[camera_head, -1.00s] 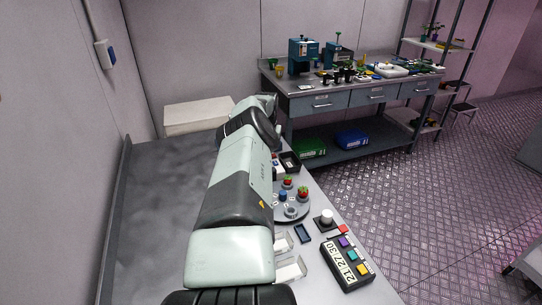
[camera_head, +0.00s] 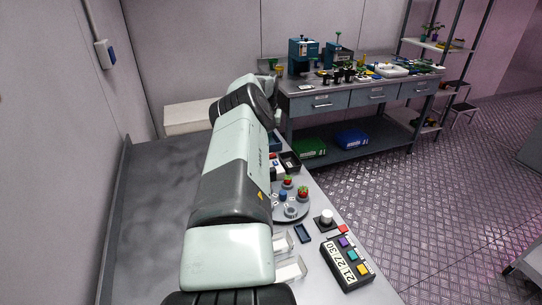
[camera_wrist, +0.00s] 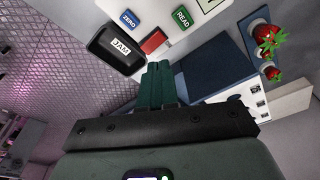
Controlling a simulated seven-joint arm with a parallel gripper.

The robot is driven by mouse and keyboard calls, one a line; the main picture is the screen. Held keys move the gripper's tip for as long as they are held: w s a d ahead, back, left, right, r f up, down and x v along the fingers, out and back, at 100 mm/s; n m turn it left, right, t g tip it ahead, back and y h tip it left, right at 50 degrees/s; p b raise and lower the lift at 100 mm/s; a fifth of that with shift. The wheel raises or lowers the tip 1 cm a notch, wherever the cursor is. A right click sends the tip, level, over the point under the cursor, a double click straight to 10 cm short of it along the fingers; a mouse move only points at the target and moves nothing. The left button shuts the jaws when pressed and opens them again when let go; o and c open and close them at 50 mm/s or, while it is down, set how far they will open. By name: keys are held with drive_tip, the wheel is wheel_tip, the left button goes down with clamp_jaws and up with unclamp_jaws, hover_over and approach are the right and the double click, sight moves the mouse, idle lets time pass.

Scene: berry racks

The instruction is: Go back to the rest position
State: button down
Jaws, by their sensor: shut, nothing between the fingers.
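My gripper (camera_wrist: 161,68) shows in the wrist view with its two dark green fingers together and nothing between them. It is above the table, apart from the things below. In the head view my arm reaches away over the table and hides the gripper. Red berries (camera_wrist: 268,38) also show at the right of the wrist view.
A black JAM tray (camera_wrist: 117,50), a red block (camera_wrist: 153,41) and ZERO (camera_wrist: 129,19) and READ (camera_wrist: 182,17) buttons lie near the fingers in the wrist view. A button box (camera_head: 347,262) stands at the table's right edge. The table's left side (camera_head: 150,215) is clear.

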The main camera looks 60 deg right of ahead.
drive_tip(key=shift+r, duration=0.35)
idle(0.3)
